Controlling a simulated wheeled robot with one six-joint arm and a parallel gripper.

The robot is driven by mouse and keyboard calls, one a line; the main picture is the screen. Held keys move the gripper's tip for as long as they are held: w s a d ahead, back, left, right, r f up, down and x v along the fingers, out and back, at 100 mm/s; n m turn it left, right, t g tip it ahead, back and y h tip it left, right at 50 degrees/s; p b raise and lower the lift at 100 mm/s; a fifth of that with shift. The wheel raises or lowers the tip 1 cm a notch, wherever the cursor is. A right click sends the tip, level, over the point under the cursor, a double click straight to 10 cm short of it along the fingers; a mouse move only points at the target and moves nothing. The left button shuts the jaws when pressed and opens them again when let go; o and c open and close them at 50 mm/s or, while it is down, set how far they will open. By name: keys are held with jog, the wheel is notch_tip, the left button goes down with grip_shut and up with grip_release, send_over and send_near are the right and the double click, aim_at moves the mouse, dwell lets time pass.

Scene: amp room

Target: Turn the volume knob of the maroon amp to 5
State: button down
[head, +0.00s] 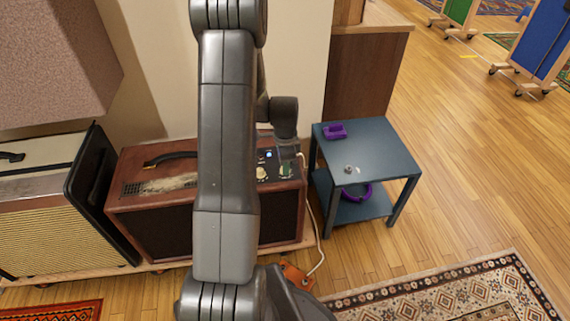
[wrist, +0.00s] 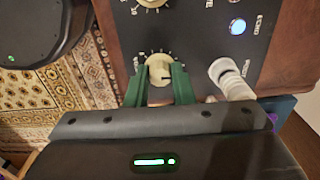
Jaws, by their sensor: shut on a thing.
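My gripper (wrist: 160,82) has green fingers shut on a cream knob (wrist: 159,67), one finger on each side. A dark pointer line on this knob points to the right in the wrist view. Scale marks ring it, but the numbers and label are too small to read. A second cream knob (wrist: 152,3) shows at the top edge. In the head view my gripper (head: 286,170) is at the panel's right end.
A white cable plug (wrist: 229,78) sticks out of the panel close beside the right finger. A blue light (wrist: 237,26) glows above it. A dark side table (head: 385,150) stands right of the amp, with purple items on it. A cream amp (head: 40,215) stands at left.

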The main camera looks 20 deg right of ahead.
jog(key=c, duration=1.3)
grip_release()
jog(key=shift+o, duration=0.2)
jog(key=shift+r, duration=0.1)
notch_tip(320, 180, up, 14)
jog(key=p, duration=0.3)
jog(key=shift+f, duration=0.25)
notch_tip(320, 180, down, 14)
jog(key=b, duration=0.3)
jog(key=shift+r, duration=0.15)
jog(key=shift+r, duration=0.1)
